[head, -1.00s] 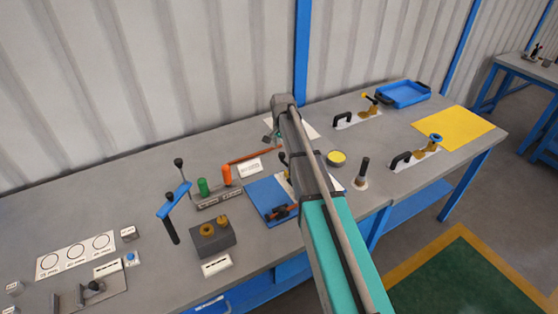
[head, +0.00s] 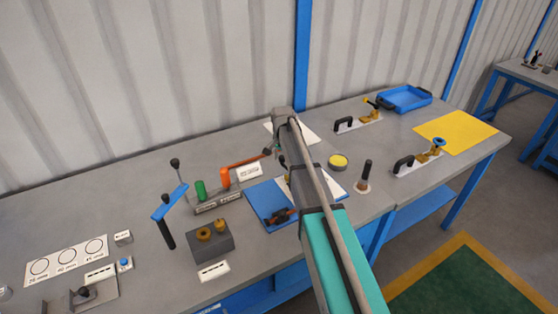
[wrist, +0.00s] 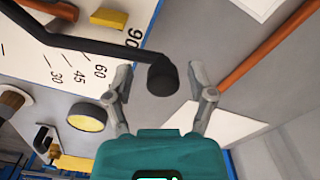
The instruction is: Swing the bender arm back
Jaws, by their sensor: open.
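The bender arm is a bent black bar ending in a round black knob (wrist: 163,78) in the wrist view. It runs over a white angle plate (wrist: 62,62) marked 30, 45, 60 and 90. My gripper (wrist: 160,68) is open, with one finger on each side of the knob. Gaps show between the knob and both fingers; whether the knob lies at fingertip depth is hard to tell. In the head view my arm hides most of the bender arm and plate. My gripper (head: 272,147) is small and partly hidden there.
An orange-red bar (wrist: 267,58) runs along the right of the wrist view.

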